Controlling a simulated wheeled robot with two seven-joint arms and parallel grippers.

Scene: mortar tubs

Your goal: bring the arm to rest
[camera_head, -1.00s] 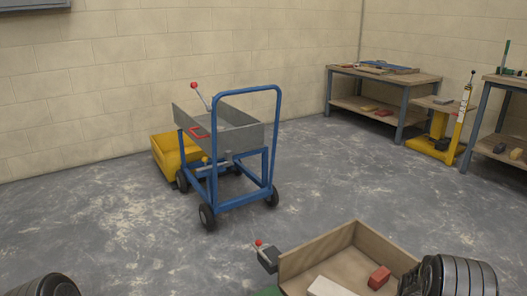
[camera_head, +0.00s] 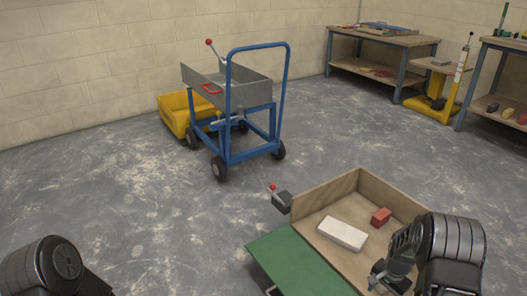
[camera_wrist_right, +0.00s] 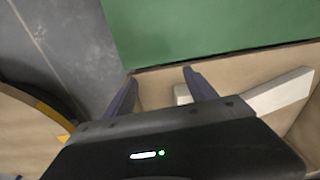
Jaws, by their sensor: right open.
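My right arm comes in at the lower right of the head view, with its gripper (camera_head: 390,278) low over the near right part of a wooden tray (camera_head: 312,190). In the right wrist view the two fingers (camera_wrist_right: 160,78) are apart with nothing between them. A white block (camera_head: 342,233) and a red block (camera_head: 381,217) lie in the tray, apart from the gripper in the head view. The white block also shows in the wrist view (camera_wrist_right: 285,92), beyond the fingers. My left arm shows only as a dark rounded link at the lower left; its gripper is out of view.
A green panel (camera_head: 290,262) adjoins the tray's left side. A lever with a red knob (camera_head: 273,187) is at its far left corner. A blue cart (camera_head: 229,158) with a grey tub stands beside a yellow tub (camera_head: 174,117). Workbenches (camera_head: 384,40) line the right. Floor between is clear.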

